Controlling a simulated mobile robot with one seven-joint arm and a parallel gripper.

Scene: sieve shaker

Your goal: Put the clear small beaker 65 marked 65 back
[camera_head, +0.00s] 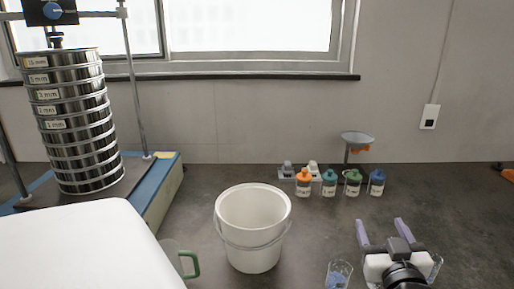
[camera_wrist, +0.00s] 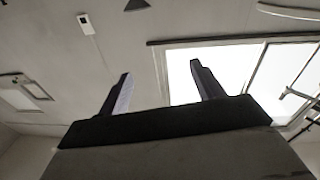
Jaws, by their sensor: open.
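A small clear beaker (camera_head: 338,276) with blue on it stands on the dark bench at the bottom of the head view, left of my gripper. Its number cannot be read. Another clear vessel (camera_head: 436,266) shows partly behind my gripper, mostly hidden. My gripper (camera_head: 382,228) is open above the bench at the lower right, its two fingers apart with nothing seen between them. In the wrist view my gripper (camera_wrist: 161,72) also shows open, with only wall and window beyond the fingers.
A white bucket (camera_head: 253,230) stands mid-bench. A clear vessel with a green handle (camera_head: 188,264) is left of it. Several small capped bottles (camera_head: 329,184) and a grey funnel (camera_head: 358,137) are near the wall. A sieve stack (camera_head: 78,125) stands at left.

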